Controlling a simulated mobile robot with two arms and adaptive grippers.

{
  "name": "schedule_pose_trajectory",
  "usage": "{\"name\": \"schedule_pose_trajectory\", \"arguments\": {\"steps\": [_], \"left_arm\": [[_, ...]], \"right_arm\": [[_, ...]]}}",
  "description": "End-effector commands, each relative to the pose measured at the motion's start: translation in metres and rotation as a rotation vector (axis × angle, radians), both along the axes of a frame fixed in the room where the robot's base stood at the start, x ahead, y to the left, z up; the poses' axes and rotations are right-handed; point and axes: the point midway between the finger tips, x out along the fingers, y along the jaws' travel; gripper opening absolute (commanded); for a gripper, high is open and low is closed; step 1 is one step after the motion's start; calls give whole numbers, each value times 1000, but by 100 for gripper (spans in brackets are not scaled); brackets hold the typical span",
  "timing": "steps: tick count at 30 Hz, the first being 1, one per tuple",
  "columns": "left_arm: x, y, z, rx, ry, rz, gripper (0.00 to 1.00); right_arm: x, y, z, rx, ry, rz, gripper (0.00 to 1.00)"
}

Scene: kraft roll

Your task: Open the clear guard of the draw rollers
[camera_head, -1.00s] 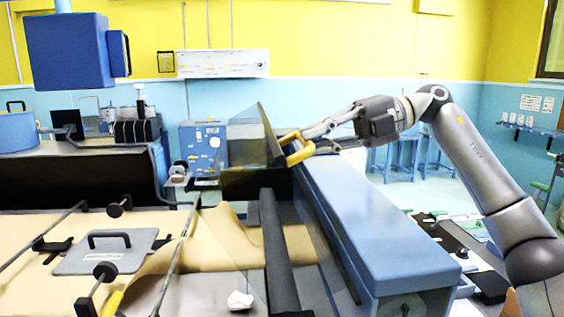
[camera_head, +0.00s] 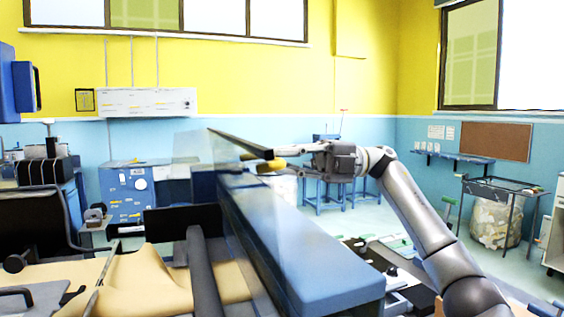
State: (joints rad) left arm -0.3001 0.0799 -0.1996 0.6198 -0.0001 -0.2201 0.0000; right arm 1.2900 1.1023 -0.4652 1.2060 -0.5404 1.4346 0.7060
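The clear guard (camera_head: 235,178) is a see-through panel with a dark top edge. It stands raised and tilted above the dark roller (camera_head: 203,272), beside the long blue beam (camera_head: 300,245). Its yellow handle (camera_head: 268,166) is at the right end of the dark edge. My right gripper (camera_head: 284,160) reaches in from the right with its fingers at this handle and appears shut on it; the fingertips are small and partly hidden. My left gripper is not in view.
Tan kraft paper (camera_head: 145,282) runs under the roller at lower left. A blue cabinet (camera_head: 128,193) stands behind on the left. A wire-frame table (camera_head: 500,187) and a bulky sack (camera_head: 494,222) are at the right. Open floor lies behind the beam.

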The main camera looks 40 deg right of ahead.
Motion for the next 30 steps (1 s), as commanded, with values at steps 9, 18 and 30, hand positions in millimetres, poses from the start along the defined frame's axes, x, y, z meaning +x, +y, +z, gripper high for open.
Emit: {"name": "schedule_pose_trajectory", "arguments": {"steps": [9, 18, 30], "left_arm": [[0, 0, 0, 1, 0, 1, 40], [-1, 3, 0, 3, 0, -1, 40], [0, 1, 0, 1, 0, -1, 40]], "right_arm": [[0, 0, 1, 0, 0, 0, 35], [0, 0, 0, -1, 0, 1, 35], [-15, -56, -3, 3, -1, -4, 35]]}}
